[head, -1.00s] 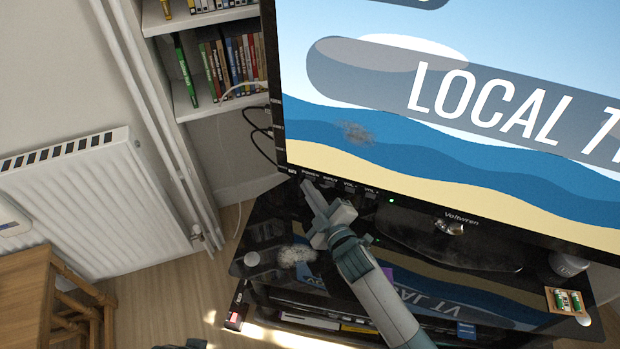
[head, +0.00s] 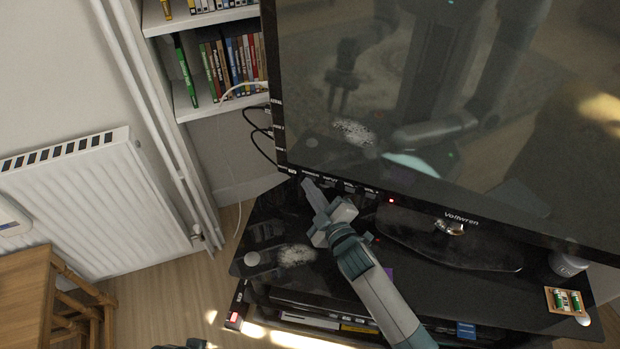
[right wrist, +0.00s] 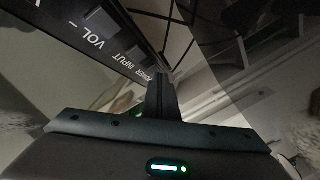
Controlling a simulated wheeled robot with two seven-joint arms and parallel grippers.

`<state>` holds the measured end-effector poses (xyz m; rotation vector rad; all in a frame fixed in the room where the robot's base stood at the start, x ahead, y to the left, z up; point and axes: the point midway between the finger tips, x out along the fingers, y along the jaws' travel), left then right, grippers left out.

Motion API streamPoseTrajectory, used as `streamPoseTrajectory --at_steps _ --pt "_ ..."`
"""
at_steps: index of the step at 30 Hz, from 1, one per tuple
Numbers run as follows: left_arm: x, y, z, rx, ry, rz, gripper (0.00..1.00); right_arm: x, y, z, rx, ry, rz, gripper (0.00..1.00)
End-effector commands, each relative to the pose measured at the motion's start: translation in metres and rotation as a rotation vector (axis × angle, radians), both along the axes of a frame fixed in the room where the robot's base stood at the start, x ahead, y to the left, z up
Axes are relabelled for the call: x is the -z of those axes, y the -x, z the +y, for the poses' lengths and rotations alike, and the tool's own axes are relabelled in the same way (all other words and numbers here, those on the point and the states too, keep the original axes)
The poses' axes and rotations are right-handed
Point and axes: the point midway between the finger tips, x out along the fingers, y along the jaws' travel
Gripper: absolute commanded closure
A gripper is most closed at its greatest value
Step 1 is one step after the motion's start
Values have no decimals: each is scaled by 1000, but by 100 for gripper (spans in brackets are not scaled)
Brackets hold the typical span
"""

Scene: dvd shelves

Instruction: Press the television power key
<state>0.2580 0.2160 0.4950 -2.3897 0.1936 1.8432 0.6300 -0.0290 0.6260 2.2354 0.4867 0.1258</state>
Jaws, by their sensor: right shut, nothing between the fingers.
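The television (head: 440,130) stands on a black stand and its screen is dark, with only reflections on it. A small red light (head: 391,200) glows on its lower bezel. The row of labelled keys (head: 345,186) runs along the bottom left edge of the bezel. My right gripper (head: 308,184) is shut and empty, its tips at the power label at the left of this row. In the right wrist view the fingers (right wrist: 160,82) cover part of the power label, beside INPUT and VOL. The key itself is hidden, so contact cannot be told.
Shelves of cases (head: 225,65) and cables are left of the television. A radiator (head: 90,205) and wooden stool (head: 25,300) stand further left.

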Motion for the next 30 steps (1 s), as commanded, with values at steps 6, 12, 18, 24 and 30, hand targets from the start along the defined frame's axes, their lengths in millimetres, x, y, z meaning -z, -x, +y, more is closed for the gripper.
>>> streamPoseTrajectory --at_steps 6,12,18,24,30 --pt "-4 0 0 0 0 0 69 -1 7 3 1 0 1 100" --pt "-6 0 0 0 0 0 69 0 13 5 1 -1 1 100" --pt "-6 0 0 0 0 0 69 0 14 6 1 0 1 100" --pt "-6 0 0 0 0 0 69 0 15 6 1 -1 1 100" --pt "-10 0 0 0 0 0 69 -1 25 11 1 -2 1 100"
